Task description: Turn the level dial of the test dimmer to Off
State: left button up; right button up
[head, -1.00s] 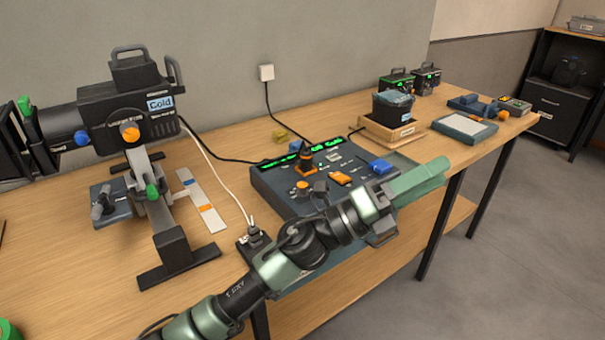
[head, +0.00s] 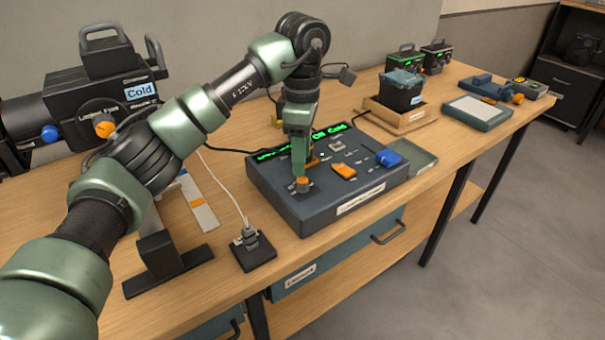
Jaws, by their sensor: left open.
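A dark blue-grey console (head: 375,188) lies on the wooden table, with a green lit display (head: 330,131) along its back edge. The gripper and wrist hide part of the console's left side and display. No label reading "test dimmer" is legible. My right gripper is not in view.
An orange slider cap (head: 343,170) and a blue cap (head: 388,158) stand on the console to the right. A black lamp (head: 80,110) tagged "Cold" stands at left. A black plug block (head: 253,252) sits in front. A wooden tray (head: 400,119) holds a dark bin (head: 401,92).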

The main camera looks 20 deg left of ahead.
aim_at(302, 179)
pick_arm(q)
notch_tip(302, 179, down, 6)
jog(key=shift+r, duration=0.1)
grip_shut()
